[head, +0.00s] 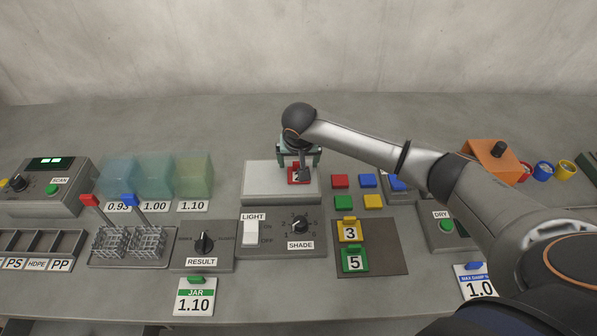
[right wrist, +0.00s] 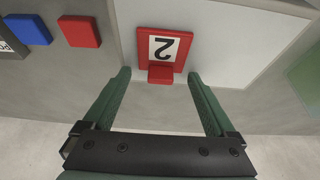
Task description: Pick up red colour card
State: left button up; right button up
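The red colour card (head: 294,180), marked 2, lies on the pale top of a low grey box (head: 258,184) at the middle of the table. In the right wrist view the card (right wrist: 146,48) shows with its raised red tab (right wrist: 160,75). My right gripper (head: 300,165) is over the card, pointing down. In the right wrist view its green fingers (right wrist: 158,73) are spread wide, with the tab between the tips and apart from both. It is open and empty. In the head view the gripper hides part of the card. My left gripper is not in view.
Small red (head: 340,181), blue and yellow blocks sit right of the box. Yellow card 3 (head: 349,231) and green card 5 (head: 355,261) lie on a brown mat (head: 388,262). The LIGHT and SHADE panel (head: 275,244) is in front. My right arm crosses the right side.

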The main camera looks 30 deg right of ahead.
jog(key=c, duration=1.1)
jog(key=shift+r, duration=0.1)
jog(key=shift+c, duration=0.2)
